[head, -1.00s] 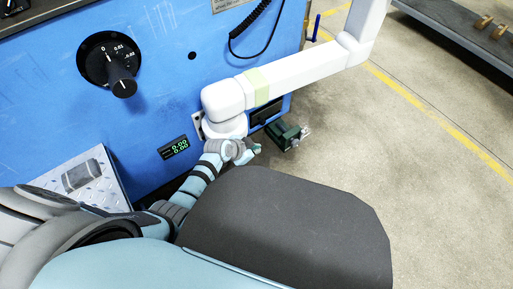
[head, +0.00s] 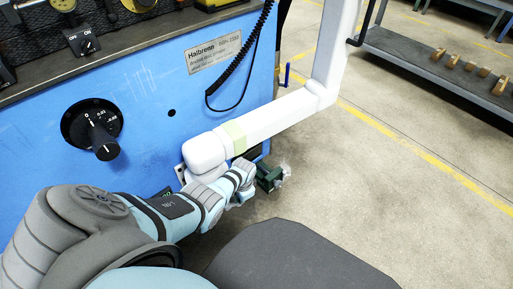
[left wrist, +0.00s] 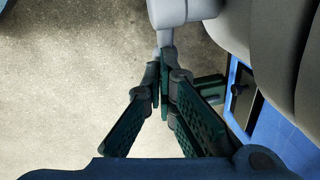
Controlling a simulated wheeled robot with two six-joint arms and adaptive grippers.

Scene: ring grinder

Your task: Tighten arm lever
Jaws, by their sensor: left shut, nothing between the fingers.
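The white jointed machine arm (head: 265,122) stands out from the blue machine. In the left wrist view a pale grey knob with a narrow stem (left wrist: 166,38) hangs at top centre; it may be the arm lever. My left gripper (left wrist: 164,72) is shut and empty, with its dark green fingertips close under the stem; I cannot tell whether they touch it. In the head view my left forearm reaches below the white arm's base joint (head: 205,152), and its fingers cannot be clearly made out. No lever shows clearly there. My right gripper is in neither view.
The blue machine front (head: 145,130) has a black rotary knob (head: 97,130). A dark green part (head: 268,178) sits near the white arm's base, close to my left wrist. A bench (head: 440,65) stands at upper right. The floor (head: 400,190) at right is clear.

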